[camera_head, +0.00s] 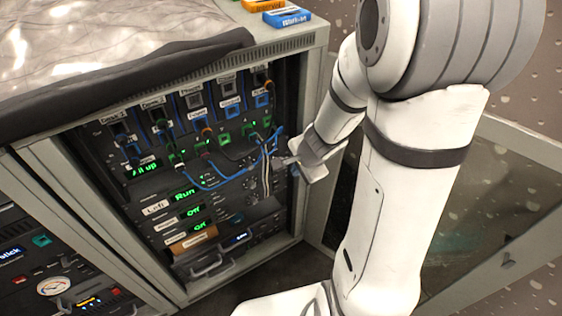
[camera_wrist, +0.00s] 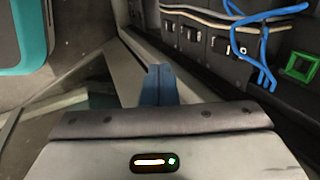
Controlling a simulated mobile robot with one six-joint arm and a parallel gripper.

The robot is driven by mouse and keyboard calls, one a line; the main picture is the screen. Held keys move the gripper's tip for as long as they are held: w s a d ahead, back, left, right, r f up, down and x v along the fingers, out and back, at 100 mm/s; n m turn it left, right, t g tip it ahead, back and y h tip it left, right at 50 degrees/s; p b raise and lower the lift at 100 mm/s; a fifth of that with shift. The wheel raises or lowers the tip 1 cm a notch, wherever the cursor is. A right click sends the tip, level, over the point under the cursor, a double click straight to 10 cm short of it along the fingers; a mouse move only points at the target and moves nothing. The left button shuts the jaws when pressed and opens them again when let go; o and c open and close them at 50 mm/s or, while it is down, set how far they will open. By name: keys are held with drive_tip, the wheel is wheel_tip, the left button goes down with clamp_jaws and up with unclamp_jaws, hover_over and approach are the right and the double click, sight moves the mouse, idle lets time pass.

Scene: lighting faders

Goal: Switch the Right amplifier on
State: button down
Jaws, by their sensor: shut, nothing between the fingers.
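The amplifiers sit in the open rack as stacked rows with green displays. The top row, labelled Left (camera_head: 155,208), reads Run (camera_head: 185,194). Two rows below it read Off (camera_head: 194,211) and Off (camera_head: 200,226); their labels are too small to read, so I cannot tell which is Right. My gripper (camera_head: 284,162) is at the rack's right side, near the cables. In the wrist view its blue-grey fingers (camera_wrist: 160,84) are shut and empty. Dark switch-like modules (camera_wrist: 220,44) with small white marks lie ahead and to the right, apart from the fingers.
Blue cables (camera_head: 205,187) and pale cables (camera_head: 267,178) hang across the rack front. An open glass door (camera_head: 505,225) stands at the right. Another rack (camera_head: 60,275) stands at the left.

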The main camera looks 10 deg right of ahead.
drive_tip(key=w+a+f+b, duration=0.2)
drive_tip(key=w+f+b, duration=0.2)
drive_tip(key=w+f, duration=0.4)
drive_tip(key=shift+a+f, duration=0.3)
drive_tip(key=shift+a, duration=0.05)
idle(0.3)
